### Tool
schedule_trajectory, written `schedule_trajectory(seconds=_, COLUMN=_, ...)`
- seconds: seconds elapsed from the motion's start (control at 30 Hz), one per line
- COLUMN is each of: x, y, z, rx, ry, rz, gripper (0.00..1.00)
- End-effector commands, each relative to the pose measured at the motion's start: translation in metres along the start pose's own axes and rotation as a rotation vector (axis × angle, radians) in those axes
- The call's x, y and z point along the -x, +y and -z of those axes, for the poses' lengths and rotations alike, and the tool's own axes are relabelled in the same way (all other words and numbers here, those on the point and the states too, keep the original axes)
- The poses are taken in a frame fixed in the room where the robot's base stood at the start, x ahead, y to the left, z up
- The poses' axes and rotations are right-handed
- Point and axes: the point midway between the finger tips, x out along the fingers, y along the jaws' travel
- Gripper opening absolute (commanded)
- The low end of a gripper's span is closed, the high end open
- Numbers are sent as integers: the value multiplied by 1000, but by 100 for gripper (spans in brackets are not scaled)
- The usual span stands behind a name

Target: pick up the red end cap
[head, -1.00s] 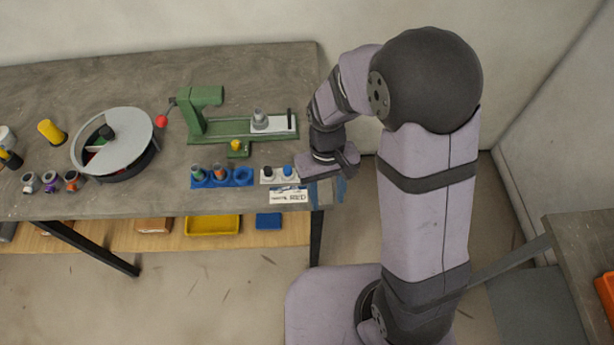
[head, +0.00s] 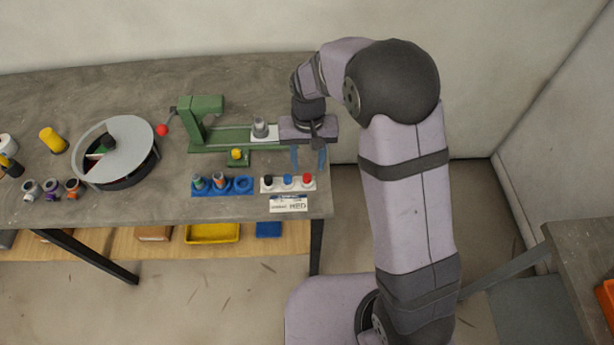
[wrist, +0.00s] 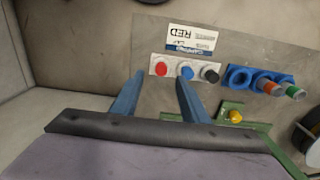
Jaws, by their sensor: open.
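The red end cap (head: 307,178) sits in the right place of a small white holder (head: 276,187), beside a blue cap (head: 288,180) and a black cap (head: 268,181). In the wrist view the red cap (wrist: 161,69) is at the left end of the row. My gripper (head: 309,158) is above the table's right end, behind the holder in the head view. Its two blue fingers (wrist: 158,88) are apart with nothing between them. The fingers do not touch the red cap. A label card (head: 289,203) reading RED lies in front of the holder.
A round grey turntable (head: 131,140) is further left. The table's right edge is close to my gripper.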

Motion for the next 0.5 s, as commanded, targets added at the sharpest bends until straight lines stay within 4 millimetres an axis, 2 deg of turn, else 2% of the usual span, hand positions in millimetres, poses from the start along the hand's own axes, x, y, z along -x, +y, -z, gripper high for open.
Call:
schedule_trajectory(seconds=0.17, x=-4, y=0, z=-1, rx=1, ry=-2, rz=-1, gripper=41)
schedule_trajectory(seconds=0.5, x=-40, y=-2, z=-2, rx=1, ry=-3, rz=-1, gripper=41)
